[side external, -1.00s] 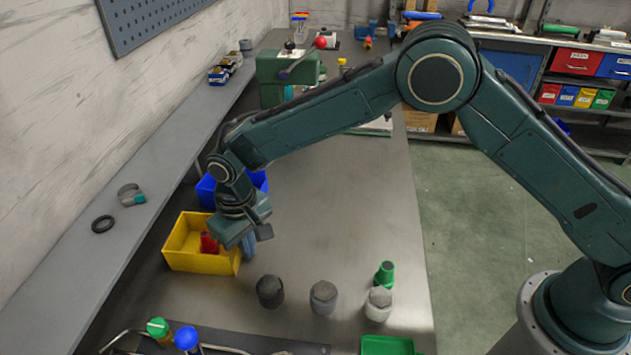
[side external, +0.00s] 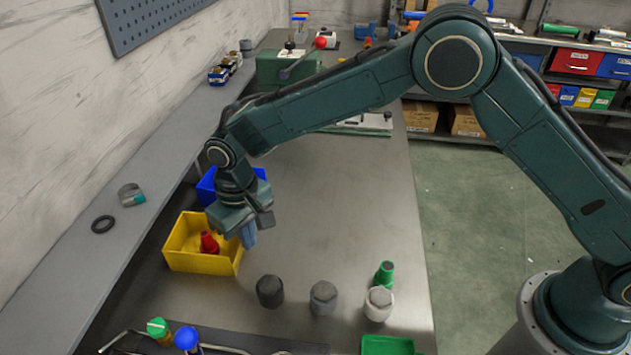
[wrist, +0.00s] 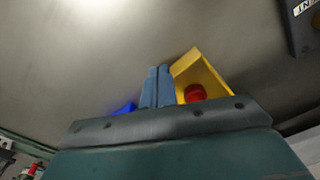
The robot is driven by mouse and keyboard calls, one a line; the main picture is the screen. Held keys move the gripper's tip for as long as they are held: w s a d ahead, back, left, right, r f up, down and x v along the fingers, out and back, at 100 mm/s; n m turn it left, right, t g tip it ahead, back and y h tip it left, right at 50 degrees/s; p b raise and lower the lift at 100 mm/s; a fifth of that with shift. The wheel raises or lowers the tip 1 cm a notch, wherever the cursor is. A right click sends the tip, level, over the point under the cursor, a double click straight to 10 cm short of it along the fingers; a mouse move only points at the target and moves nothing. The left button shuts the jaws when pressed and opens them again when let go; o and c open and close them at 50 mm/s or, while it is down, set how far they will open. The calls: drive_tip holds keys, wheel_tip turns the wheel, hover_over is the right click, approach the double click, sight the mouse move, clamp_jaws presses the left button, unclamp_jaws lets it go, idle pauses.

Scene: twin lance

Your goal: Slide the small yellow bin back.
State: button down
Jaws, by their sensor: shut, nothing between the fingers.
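The small yellow bin (side external: 188,261) stands on the grey bench beside the left shelf, with a red cone-like piece (side external: 209,244) inside. It also shows in the wrist view (wrist: 212,76), just right of my fingers. My gripper (side external: 248,238) is shut and empty, its blue fingers pointing down by the bin's right back corner. The fingers also show in the wrist view (wrist: 157,88), close together. Whether they touch the bin's wall I cannot tell. My gripper's body hides part of the bin's back edge in the side view.
A blue bin (side external: 206,187) stands behind the yellow one, partly hidden by my gripper. Several dark and grey capped pieces (side external: 270,291) and a green piece (side external: 385,274) stand at the front. The bench (side external: 330,205) right of my gripper is clear.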

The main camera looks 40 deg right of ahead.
drive_tip(key=shift+r, duration=0.35)
drive_tip(key=shift+r, duration=1.35)
drive_tip(key=shift+r, duration=1.45)
drive_tip(key=shift+r, duration=0.1)
